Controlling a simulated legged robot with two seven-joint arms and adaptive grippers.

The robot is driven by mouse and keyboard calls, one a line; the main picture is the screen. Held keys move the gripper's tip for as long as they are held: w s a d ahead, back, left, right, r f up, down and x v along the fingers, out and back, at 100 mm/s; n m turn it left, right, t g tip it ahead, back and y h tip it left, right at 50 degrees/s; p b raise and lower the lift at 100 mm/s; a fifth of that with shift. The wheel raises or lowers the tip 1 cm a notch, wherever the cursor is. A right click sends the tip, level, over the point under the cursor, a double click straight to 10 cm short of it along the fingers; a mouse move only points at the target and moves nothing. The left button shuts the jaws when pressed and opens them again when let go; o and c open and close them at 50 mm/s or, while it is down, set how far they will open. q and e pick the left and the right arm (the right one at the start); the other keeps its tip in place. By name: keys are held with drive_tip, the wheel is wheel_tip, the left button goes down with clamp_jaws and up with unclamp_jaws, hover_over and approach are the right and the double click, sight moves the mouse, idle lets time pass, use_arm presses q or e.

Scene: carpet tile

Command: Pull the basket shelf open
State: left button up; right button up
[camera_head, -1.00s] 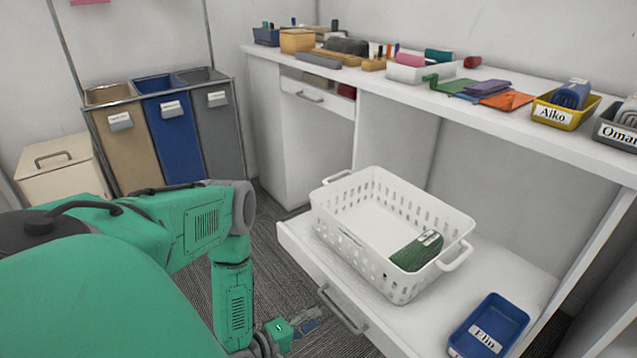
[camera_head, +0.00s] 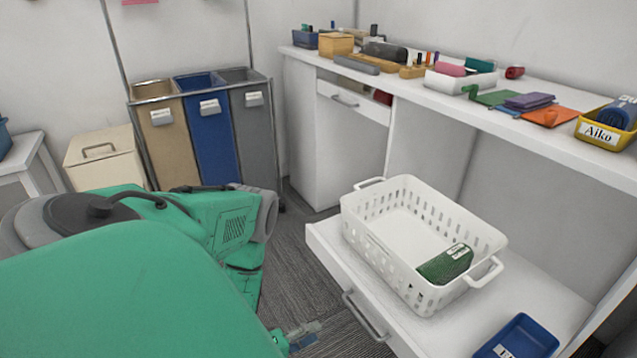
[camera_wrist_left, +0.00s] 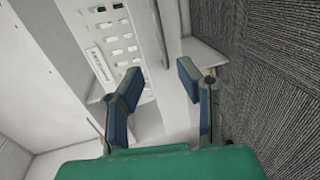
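The basket shelf (camera_head: 335,252) is a white sliding shelf under the counter, standing out past the cabinet beside it. A grey bar handle (camera_head: 366,318) is on its front. A white slotted basket (camera_head: 368,232) stands on it, holding a dark green item (camera_head: 446,264). My left gripper (camera_head: 304,335) is low in front of the shelf, left of the handle and apart from it in the head view. In the left wrist view my left gripper (camera_wrist_left: 158,78) is open, with nothing held between its blue fingers. My right gripper is not in view.
A blue tray (camera_head: 520,340) sits on the shelf's near right part. The counter (camera_head: 440,100) above carries several small items and a yellow bin (camera_head: 605,132). Sorting bins (camera_head: 208,135) and a cream box (camera_head: 102,160) stand at the left. Carpet between bins and shelf is clear.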

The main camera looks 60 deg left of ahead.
use_arm(q)
drive_tip(key=shift+s, duration=0.3)
idle(0.4)
drive_tip(key=v, duration=1.2)
drive_tip(key=shift+d, duration=0.1)
